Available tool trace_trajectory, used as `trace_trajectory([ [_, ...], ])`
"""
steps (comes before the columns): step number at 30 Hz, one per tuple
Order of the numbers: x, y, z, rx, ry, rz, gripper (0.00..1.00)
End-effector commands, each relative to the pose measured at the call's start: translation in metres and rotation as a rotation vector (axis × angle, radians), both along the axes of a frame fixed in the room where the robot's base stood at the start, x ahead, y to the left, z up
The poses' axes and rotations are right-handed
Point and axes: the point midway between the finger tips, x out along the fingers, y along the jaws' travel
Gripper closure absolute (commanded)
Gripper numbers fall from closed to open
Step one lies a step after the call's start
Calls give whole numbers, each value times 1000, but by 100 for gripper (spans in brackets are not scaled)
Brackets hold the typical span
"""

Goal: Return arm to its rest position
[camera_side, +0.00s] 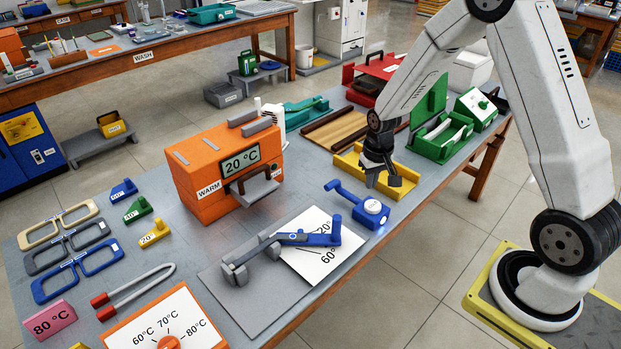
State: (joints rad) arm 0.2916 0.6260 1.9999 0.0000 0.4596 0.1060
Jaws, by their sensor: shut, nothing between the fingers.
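My gripper (384,181) is shut and empty. It points down over the yellow tray (352,160) near the right side of the table. My white arm (430,65) reaches in from the right, bent high at the elbow. A blue block with a handle (371,212) sits on the table just below and left of my gripper, apart from it. The fingertips are small in the picture, and I cannot tell whether they touch the tray.
The grey table (190,262) is crowded. An orange "WARM" unit (205,160) stands at the middle, a green open box (428,146) right of my gripper. A blue tool (300,239) lies over a white card (318,263).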

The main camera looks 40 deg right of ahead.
Motion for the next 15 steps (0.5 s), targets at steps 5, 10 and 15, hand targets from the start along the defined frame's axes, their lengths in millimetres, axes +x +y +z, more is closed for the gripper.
trace_trajectory([
  [5,-16,32,32,-12,-40,91,100],
  [10,-38,60,55,-22,-73,172,100],
  [15,-63,84,74,-30,-109,254,100],
])
